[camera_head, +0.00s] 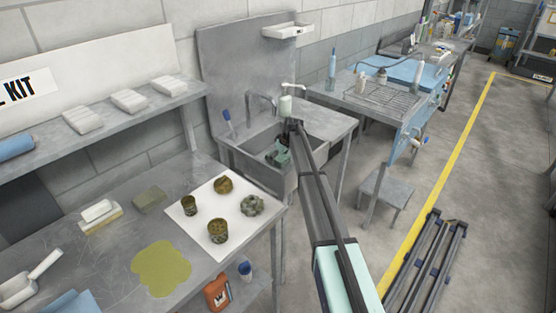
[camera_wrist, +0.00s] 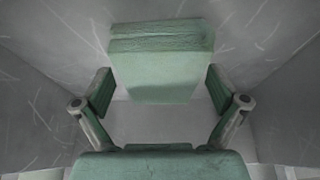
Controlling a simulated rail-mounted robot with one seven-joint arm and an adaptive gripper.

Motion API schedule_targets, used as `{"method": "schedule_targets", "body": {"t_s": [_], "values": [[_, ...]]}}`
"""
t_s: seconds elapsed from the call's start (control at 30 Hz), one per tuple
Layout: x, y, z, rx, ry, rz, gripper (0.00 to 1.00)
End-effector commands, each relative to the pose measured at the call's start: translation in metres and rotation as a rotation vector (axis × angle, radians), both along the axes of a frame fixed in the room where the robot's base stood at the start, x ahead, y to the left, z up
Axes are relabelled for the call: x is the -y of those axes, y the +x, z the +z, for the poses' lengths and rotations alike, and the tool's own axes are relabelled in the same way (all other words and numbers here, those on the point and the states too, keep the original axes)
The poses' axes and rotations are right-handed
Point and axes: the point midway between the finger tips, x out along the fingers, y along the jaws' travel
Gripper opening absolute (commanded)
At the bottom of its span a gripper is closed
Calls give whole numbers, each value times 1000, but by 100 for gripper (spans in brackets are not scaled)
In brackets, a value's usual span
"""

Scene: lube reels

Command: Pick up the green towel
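The green towel (camera_wrist: 160,65), a folded block with a layered edge, lies in the grey sink. In the wrist view it is straight ahead, between and beyond my fingers. My gripper (camera_wrist: 159,85) is open, with one green-padded finger on each side of the towel and a visible gap on both sides. In the head view my gripper (camera_head: 280,150) reaches down into the sink basin (camera_head: 290,183). There the green parts of gripper and towel blend together, and I cannot tell them apart clearly.
Sink walls stand close around my gripper. On the left, a workbench holds a white mat (camera_head: 203,198) with several dirty parts and a yellow-green spill (camera_head: 161,267).

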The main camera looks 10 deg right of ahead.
Motion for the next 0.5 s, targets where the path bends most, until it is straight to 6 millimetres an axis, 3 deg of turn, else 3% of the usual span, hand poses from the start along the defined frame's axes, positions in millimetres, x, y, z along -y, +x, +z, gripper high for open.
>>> {"method": "schedule_targets", "body": {"t_s": [0.03,0.13,0.17,0.27,0.3,0.5], "values": [[0,0,0,0,0,0,73],[0,0,0,0,0,0,38],[0,0,0,0,0,0,34],[0,0,0,0,0,0,34],[0,0,0,0,0,0,28],[0,0,0,0,0,0,28]]}}
